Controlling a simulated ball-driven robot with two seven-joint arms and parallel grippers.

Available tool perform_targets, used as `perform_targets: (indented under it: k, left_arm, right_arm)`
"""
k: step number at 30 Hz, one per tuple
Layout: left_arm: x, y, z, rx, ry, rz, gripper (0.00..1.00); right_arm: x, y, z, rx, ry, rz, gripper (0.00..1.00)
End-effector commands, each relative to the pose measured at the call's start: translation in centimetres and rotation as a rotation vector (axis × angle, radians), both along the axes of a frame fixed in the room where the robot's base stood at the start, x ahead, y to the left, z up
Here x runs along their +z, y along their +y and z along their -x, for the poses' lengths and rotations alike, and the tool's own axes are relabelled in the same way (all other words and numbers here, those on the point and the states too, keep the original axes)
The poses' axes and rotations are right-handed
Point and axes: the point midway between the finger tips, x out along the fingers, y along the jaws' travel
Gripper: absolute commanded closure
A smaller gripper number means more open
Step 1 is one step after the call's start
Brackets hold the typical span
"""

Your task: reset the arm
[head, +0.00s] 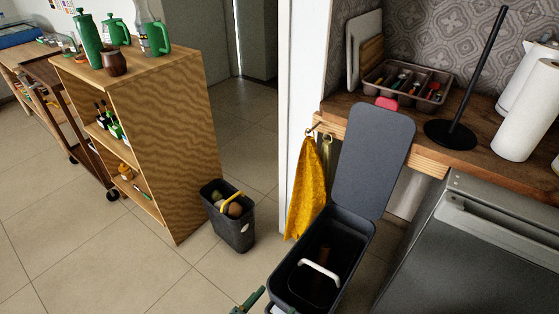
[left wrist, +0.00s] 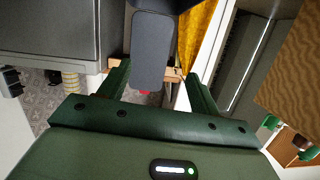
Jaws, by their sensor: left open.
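My left gripper (head: 250,302) shows only as a small green part at the bottom edge of the head view, just left of the open dark grey bin (head: 278,284). In the left wrist view the two green fingers of my left gripper (left wrist: 157,78) stand wide apart with nothing between them. Beyond them hang the bin's raised lid (left wrist: 152,50) and a yellow towel (left wrist: 200,38). My right gripper is in neither view.
The bin's lid (head: 372,160) stands up against the wooden counter (head: 425,138). A yellow towel (head: 307,188) hangs behind the bin. A dark appliance (head: 480,255) is at the right. A small bin (head: 232,232) stands beside a wooden shelf (head: 185,150). The floor at lower left is clear.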

Motion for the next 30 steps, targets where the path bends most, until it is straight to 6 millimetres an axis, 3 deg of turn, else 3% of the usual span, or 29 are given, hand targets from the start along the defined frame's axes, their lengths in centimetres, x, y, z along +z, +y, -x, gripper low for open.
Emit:
perform_targets:
  k: [7,11,15,17,21,27,30]
  left_arm:
    - [-8.1,3.6,2.3,0.045,0.181,-0.139,0.36]
    - [-14.0,7.2,5.7,0.084,0.339,-0.246,0.36]
    - [-20.3,12.3,12.2,0.132,0.558,-0.366,0.36]
    - [-22.4,14.4,15.6,0.152,0.654,-0.41,0.36]
    - [-25.5,18.8,24.5,0.195,0.875,-0.495,0.36]
    - [-26.3,22.7,36.1,0.249,1.128,-0.559,0.36]
    - [-25.7,23.5,39.7,0.269,1.198,-0.567,0.36]
  right_arm:
    - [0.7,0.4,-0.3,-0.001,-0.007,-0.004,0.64]
    - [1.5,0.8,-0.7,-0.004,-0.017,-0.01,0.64]
    - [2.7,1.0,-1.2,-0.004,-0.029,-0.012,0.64]
    - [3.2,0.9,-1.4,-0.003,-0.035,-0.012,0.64]
    - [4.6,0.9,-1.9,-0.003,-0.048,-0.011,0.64]
    - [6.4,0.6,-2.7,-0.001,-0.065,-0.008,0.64]
    - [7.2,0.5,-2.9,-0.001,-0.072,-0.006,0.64]
